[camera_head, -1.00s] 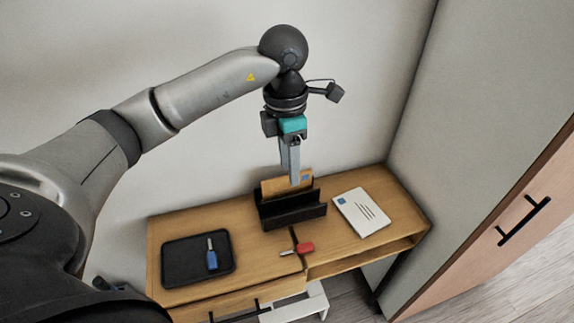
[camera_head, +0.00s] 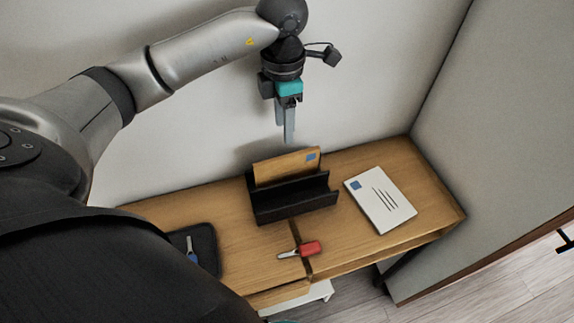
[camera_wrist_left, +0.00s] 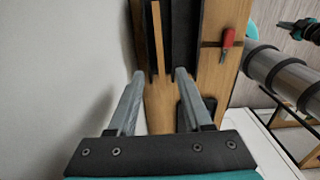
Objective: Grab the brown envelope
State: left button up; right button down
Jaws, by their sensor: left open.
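The brown envelope (camera_head: 286,166) stands upright in a black letter holder (camera_head: 295,205) on the wooden desk. A blue stamp shows at its upper right corner, and its lower part is hidden by the holder. In the left wrist view the envelope (camera_wrist_left: 158,38) appears edge-on as a thin tan strip, between the lines of the two fingers. My left gripper (camera_head: 289,138) is open and empty, pointing down above the envelope and apart from it. It also shows in the left wrist view (camera_wrist_left: 158,75) with its fingers spread.
A white envelope (camera_head: 381,208) lies flat right of the holder. A red-handled tool (camera_head: 309,248) lies in front of it. A black tray (camera_head: 207,245) with a blue-handled tool (camera_head: 191,254) is at left, partly hidden by my body. A wall stands close behind the desk.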

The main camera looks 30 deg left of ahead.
aim_at(287, 156)
pick_arm(q)
notch_tip(287, 156, down, 6)
jog(key=shift+f, duration=0.1)
jog(key=f, duration=0.5)
jog(key=shift+w+d+b, duration=0.2)
jog(key=shift+b, duration=0.15)
grip_shut()
dwell(1.1)
